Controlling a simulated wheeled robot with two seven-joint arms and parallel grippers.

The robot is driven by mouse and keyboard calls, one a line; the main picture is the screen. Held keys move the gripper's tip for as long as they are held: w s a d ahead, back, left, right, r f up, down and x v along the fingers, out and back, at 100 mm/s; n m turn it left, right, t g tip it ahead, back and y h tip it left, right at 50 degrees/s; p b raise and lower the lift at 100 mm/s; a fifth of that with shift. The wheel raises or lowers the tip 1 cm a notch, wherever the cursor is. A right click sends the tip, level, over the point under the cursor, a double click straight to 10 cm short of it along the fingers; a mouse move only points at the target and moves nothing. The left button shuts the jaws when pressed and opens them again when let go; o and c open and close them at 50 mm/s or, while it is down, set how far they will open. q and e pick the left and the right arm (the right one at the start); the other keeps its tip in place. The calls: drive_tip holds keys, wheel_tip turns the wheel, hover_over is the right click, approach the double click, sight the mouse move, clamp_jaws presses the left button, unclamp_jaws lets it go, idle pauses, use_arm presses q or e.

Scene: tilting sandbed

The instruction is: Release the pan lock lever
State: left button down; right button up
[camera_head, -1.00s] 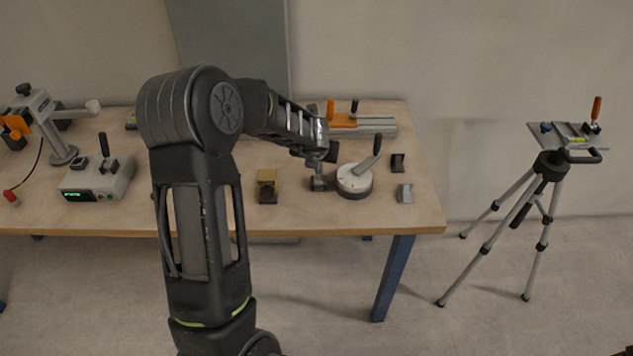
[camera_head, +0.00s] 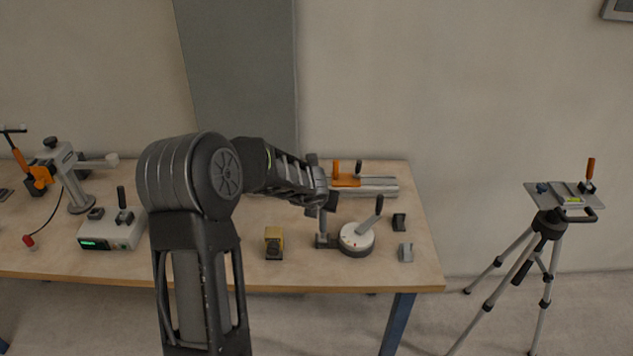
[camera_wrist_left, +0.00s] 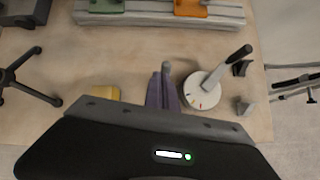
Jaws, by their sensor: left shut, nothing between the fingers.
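A tripod (camera_head: 545,232) stands on the floor at the right, beyond the table. Its head carries a flat plate (camera_head: 543,196) with an upright orange handle, a small level and a dark lever (camera_head: 594,215) at its side. I cannot tell which part is the pan lock lever. On the table a round white dial (camera_head: 352,241) has a tilted black-handled lever (camera_head: 371,212); both show in the left wrist view (camera_wrist_left: 205,92). My left gripper (camera_head: 326,206) is shut and empty, just left of and above the dial. Its tips point down near a grey post. My right gripper is out of view.
A yellow-topped block (camera_head: 274,240) and small dark and grey brackets (camera_head: 405,252) sit near the dial. A rail with orange parts (camera_head: 362,184) lies behind. A boxed instrument (camera_head: 110,236) and a clamp stand (camera_head: 78,178) stand left. Open floor lies between table and tripod.

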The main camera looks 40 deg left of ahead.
use_arm(q)
drive_tip(key=r, duration=0.5)
drive_tip(key=shift+w+a+r, duration=0.25)
drive_tip(key=shift+r, duration=0.1)
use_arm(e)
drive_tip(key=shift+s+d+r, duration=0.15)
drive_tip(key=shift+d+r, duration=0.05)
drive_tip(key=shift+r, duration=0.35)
